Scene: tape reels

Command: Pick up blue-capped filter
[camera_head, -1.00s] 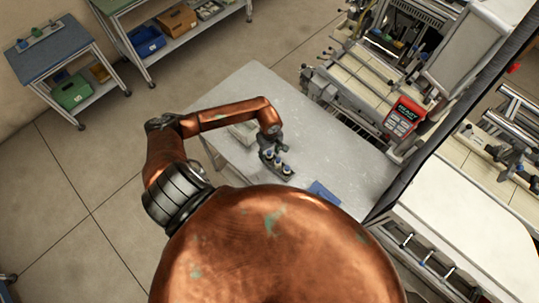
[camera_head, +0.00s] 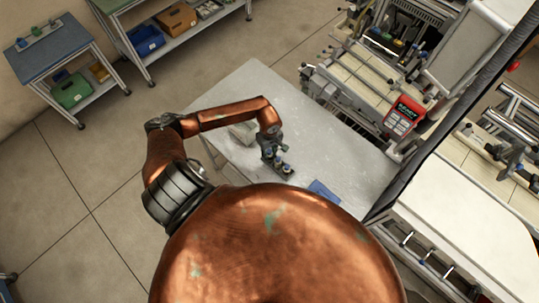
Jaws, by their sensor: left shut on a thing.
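A dark holder (camera_head: 289,174) stands on the grey table (camera_head: 330,150) with small capped filters in it. One filter (camera_head: 287,168) with a dark, bluish cap shows at the holder's near right end. My left gripper (camera_head: 271,154) points down over the far left part of the holder and is shut on a filter there. The gripper covers most of that filter, so its cap colour cannot be told, nor whether it is clear of the holder. My right gripper is out of view.
A blue flat item (camera_head: 322,190) lies right of the holder. A pale object (camera_head: 243,132) lies behind my left forearm. A machine with a red display unit (camera_head: 403,116) borders the table on the right. The table's middle is clear.

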